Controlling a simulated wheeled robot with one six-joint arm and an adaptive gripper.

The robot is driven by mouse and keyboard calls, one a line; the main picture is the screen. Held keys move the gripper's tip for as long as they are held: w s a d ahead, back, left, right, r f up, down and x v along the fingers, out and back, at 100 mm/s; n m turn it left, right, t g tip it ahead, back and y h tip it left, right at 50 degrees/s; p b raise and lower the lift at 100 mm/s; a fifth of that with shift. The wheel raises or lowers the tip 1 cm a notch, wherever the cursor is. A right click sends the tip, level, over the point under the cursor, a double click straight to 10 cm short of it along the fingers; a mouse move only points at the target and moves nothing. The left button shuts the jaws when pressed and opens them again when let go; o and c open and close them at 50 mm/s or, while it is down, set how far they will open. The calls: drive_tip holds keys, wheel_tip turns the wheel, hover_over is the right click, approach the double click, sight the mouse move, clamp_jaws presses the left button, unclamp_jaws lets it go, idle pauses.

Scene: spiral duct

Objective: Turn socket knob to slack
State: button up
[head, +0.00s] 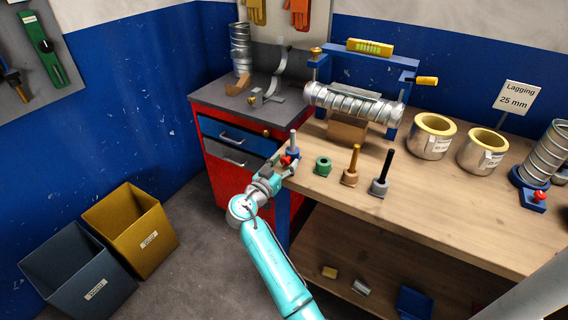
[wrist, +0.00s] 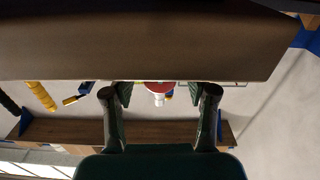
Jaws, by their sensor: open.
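A red knob (head: 287,160) sits on the front of a small blue socket (head: 293,154) at the left front corner of the workbench. A grey peg (head: 293,138) stands upright in this socket. My gripper (head: 281,172) is just in front of the red knob, at the bench's edge. In the wrist view my gripper (wrist: 160,95) is open, with one finger on each side. A round red part, seemingly the knob (wrist: 158,86), shows between the fingertips, partly cut off by the brown bench edge (wrist: 140,45). I cannot tell whether the fingers touch it.
On the bench (head: 450,215), a green ring (head: 323,166), a brown-handled tool (head: 352,165) and a black-handled tool (head: 382,175) stand right of the socket. A blue frame (head: 365,57) holds a spiral duct (head: 352,103) behind. A red drawer cabinet (head: 232,175) adjoins on the left.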

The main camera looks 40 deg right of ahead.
clamp_jaws()
drive_tip(key=shift+n, duration=2.3)
unclamp_jaws()
